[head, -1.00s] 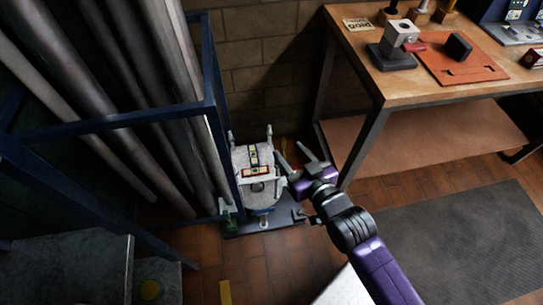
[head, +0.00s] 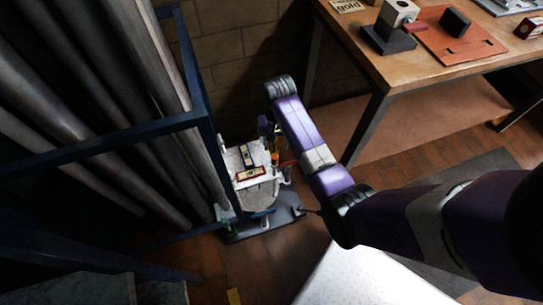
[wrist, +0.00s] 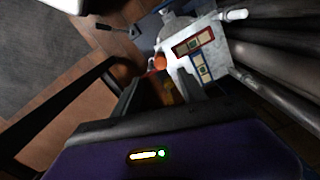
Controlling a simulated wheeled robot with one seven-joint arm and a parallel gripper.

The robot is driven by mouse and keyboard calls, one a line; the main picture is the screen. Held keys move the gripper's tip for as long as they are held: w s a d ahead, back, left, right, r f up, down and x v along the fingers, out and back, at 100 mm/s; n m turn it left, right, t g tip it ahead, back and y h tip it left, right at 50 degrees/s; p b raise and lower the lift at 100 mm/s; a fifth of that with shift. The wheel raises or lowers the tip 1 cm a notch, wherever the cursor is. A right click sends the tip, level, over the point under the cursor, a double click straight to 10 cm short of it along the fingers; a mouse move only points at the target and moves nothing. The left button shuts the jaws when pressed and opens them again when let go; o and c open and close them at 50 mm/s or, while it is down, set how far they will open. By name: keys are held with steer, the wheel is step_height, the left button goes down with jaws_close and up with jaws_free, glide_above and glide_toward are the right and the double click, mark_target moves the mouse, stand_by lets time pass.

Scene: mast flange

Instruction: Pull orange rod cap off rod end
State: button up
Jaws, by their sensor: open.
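The orange rod cap (wrist: 160,62) shows in the wrist view as a small round orange end beside the white flange plate (wrist: 215,50). My gripper (wrist: 160,86) is open, its two dark fingers pointing toward the cap. The cap appears between the fingertips in the picture; I cannot tell how far ahead of them it is. I see no contact. In the head view the flange (head: 258,192) stands on a dark base, and my arm covers its right side. The gripper's fingers are mostly hidden there.
Two bubble levels, one red-framed (wrist: 193,43) and one blue-framed (wrist: 202,67), lie on the flange. Pale rods stick out around it. A blue rack post (head: 190,95) with grey pipes stands close on the left. A workbench (head: 400,70) stands to the right.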

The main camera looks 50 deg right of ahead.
mark_target(275, 156)
steer(key=shift+s+a+f, duration=0.15)
steer(key=shift+f, duration=0.2)
steer(key=shift+w+a+f+b, duration=0.1)
steer(key=shift+f+b, duration=0.4)
steer(key=shift+f, duration=1.3)
steer(key=shift+w+a+f+b, duration=0.1)
steer(key=shift+f+b, duration=0.35)
steer(key=shift+f, duration=1.3)
jaws_close()
